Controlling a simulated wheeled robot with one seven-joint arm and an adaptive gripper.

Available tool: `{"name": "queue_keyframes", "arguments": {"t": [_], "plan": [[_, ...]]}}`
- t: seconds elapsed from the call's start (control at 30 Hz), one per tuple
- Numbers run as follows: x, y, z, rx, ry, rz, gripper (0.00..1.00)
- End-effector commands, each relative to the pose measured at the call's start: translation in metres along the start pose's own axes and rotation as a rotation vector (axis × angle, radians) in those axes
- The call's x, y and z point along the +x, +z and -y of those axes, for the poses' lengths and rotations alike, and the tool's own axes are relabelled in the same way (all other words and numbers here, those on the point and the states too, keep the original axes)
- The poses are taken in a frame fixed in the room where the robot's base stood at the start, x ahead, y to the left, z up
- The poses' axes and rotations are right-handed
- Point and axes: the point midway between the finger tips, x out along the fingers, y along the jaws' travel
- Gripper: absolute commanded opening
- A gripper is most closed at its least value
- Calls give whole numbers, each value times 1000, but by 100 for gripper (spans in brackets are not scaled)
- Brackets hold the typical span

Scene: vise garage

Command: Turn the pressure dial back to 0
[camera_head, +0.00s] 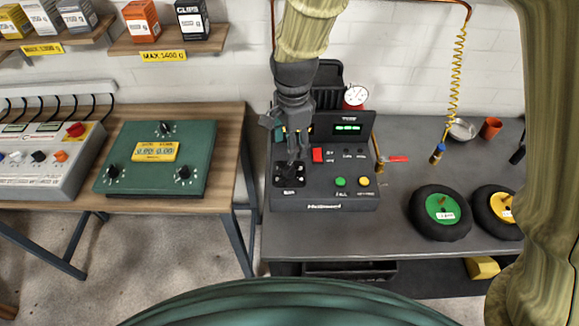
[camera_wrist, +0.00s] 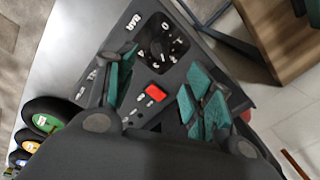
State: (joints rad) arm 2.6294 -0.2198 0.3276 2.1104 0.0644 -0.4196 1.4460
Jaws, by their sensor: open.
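The pressure dial (camera_head: 290,174) is a black knob marked BAR on the sloped front of a black control box (camera_head: 330,180). In the wrist view the dial (camera_wrist: 160,46) shows white numbers around its rim; its exact setting is too small to read. My gripper (camera_head: 288,140) hangs over the box's left side and partly covers the dial area in the head view. In the wrist view my gripper (camera_wrist: 162,90) has its green-padded fingers spread, with nothing between them. The dial lies beyond the fingertips, apart from them.
The box also carries a red switch (camera_head: 318,155), a green button (camera_head: 341,182), a yellow button (camera_head: 364,182) and a lit green display (camera_head: 347,128). A round gauge (camera_head: 355,95) stands behind. Wheels (camera_head: 441,212) lie to the right. A wooden table (camera_head: 226,150) stands left.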

Motion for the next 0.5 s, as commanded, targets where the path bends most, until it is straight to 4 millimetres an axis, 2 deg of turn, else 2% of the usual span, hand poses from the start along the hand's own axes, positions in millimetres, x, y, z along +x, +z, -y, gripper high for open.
{"name": "queue_keyframes", "arguments": {"t": [0.17, 0.5], "plan": [[13, 0, 0, 0, 2, 1, 52], [53, 1, -1, -1, 3, 1, 52]]}}
